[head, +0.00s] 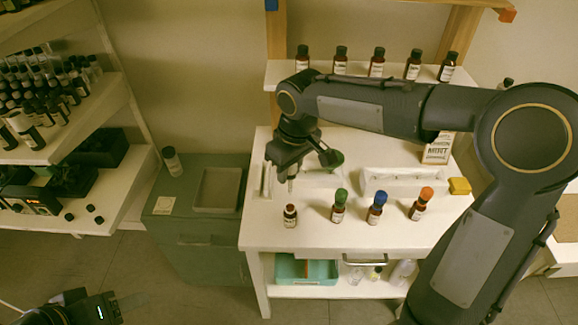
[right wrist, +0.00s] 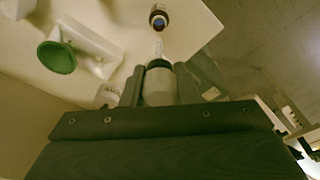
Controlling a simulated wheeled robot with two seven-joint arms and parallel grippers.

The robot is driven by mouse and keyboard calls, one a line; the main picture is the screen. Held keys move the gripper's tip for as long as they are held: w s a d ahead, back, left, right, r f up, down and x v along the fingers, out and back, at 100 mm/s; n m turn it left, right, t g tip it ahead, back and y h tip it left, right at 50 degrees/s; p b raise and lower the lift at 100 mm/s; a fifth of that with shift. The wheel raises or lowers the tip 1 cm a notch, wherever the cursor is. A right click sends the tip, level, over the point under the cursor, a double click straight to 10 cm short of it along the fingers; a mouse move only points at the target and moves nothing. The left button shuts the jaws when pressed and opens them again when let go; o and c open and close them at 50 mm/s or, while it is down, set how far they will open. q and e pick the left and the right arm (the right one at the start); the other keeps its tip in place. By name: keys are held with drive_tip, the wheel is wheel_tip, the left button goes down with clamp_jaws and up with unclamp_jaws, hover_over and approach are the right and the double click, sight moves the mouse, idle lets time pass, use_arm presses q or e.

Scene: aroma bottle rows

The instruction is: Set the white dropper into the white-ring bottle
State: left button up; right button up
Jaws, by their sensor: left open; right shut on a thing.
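My right gripper (head: 291,176) is shut on the white dropper (right wrist: 158,84), its glass tip (right wrist: 159,48) pointing away from the jaws. In the head view the dropper hangs roughly upright above the small brown bottle (head: 290,216) at the table's front left. That bottle has no coloured top and stands upright. In the right wrist view the bottle (right wrist: 158,16) shows a pale ring around a dark mouth, just beyond the dropper tip. The tip appears apart from the mouth. My left gripper (head: 80,308) is at the bottom left corner, open, partly cut off and far from the table.
Bottles with green (head: 340,194), blue (head: 380,198) and orange (head: 426,193) tops stand in a row to the right. A green funnel (right wrist: 57,57) sits in a white holder behind. A yellow block (head: 459,186) lies at right. Several bottles line the shelf above.

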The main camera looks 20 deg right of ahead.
sight(290, 192)
drive_tip(key=shift+f+b, duration=1.45)
drive_tip(key=shift+f, duration=0.55)
drive_tip(key=shift+f, duration=0.3)
drive_tip(key=shift+f+b, duration=1.75)
drive_tip(key=shift+f, duration=0.4)
drive_tip(key=shift+f, duration=0.15)
drive_tip(key=shift+f+b, duration=1.05)
drive_tip(key=shift+f, duration=0.2)
